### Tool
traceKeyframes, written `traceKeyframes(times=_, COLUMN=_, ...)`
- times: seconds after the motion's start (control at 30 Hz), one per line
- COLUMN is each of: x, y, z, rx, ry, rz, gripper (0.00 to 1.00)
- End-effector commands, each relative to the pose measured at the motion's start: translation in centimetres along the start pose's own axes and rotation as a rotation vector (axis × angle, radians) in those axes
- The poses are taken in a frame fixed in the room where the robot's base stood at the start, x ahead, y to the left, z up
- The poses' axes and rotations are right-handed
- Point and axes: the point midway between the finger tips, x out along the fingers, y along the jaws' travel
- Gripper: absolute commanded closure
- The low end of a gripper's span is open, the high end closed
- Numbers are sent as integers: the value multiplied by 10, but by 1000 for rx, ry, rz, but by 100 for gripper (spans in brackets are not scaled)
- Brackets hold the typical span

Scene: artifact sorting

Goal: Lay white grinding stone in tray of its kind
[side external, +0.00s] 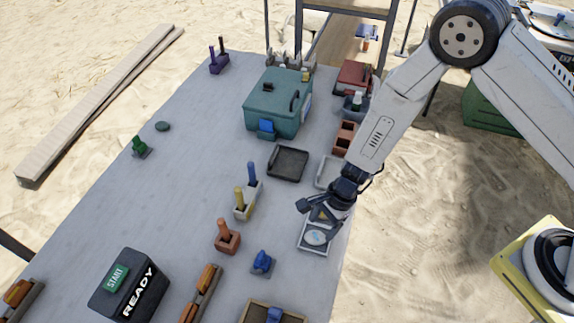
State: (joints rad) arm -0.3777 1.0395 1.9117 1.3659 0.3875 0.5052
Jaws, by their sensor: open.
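A pale round disc (316,237), which looks like the white grinding stone, lies in a light-rimmed tray (304,248) at the table's right edge. My gripper (319,220) is open just above this tray, with its fingers pointing down. It partly hides the tray's far side. I cannot tell whether a finger touches the disc. A second light tray (321,178) lies behind my gripper, partly covered by my arm. A dark empty tray (288,163) lies to its left.
A teal box (277,102) stands at the back. A white block with pegs (246,205), an orange holder (227,240) and a blue piece (262,262) stand left of my gripper. The table's left middle is clear.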

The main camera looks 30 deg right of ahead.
Motion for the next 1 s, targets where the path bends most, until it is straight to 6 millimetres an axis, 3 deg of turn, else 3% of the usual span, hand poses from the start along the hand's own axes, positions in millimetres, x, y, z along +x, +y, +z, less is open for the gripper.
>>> traceKeyframes(times=0.3, x=28, y=0, z=0, rx=-1, ry=1, rz=1, gripper=24)
traceKeyframes(times=0.9, x=30, y=0, z=0, rx=-1, ry=1, rz=1, gripper=24)
traceKeyframes(times=0.97, x=30, y=0, z=0, rx=-1, ry=1, rz=1, gripper=40)
traceKeyframes(times=1.0, x=30, y=0, z=0, rx=-1, ry=1, rz=1, gripper=53)
